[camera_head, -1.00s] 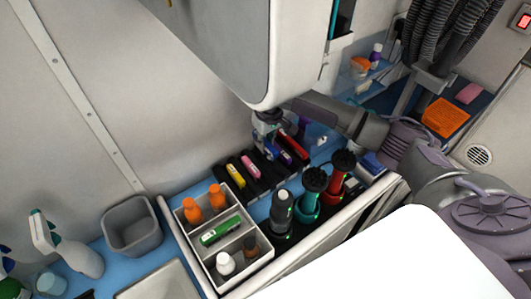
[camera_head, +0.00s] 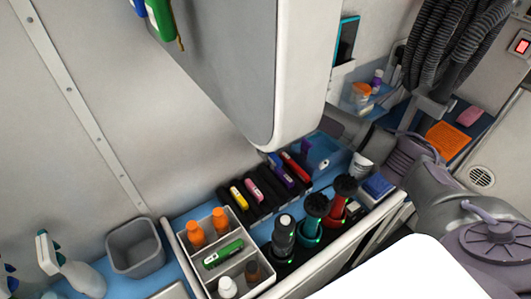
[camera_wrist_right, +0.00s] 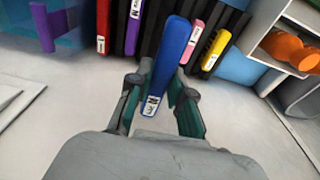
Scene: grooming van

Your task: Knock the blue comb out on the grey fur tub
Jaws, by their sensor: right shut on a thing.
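The blue comb (camera_wrist_right: 172,55) runs between the fingers of my right gripper (camera_wrist_right: 157,100) in the right wrist view. The gripper is shut on it, with the labelled end towards my palm. Its far end is over or in the black slotted rack (camera_wrist_right: 150,42); I cannot tell whether it is clear of the slots. In the head view the blue comb (camera_head: 274,160) shows just below the white overhead cabinet, which hides the gripper. The grey fur tub (camera_head: 118,262), an open bin, stands against the wall at the left. My left gripper is not in view.
Red, purple, pink (camera_head: 253,190) and yellow (camera_head: 238,198) handled tools sit in the rack. A divided tray (camera_head: 186,252) with bottles lies between rack and tub. Several upright clippers (camera_head: 284,236) stand in front. The white overhead cabinet (camera_head: 250,70) hangs above the rack.

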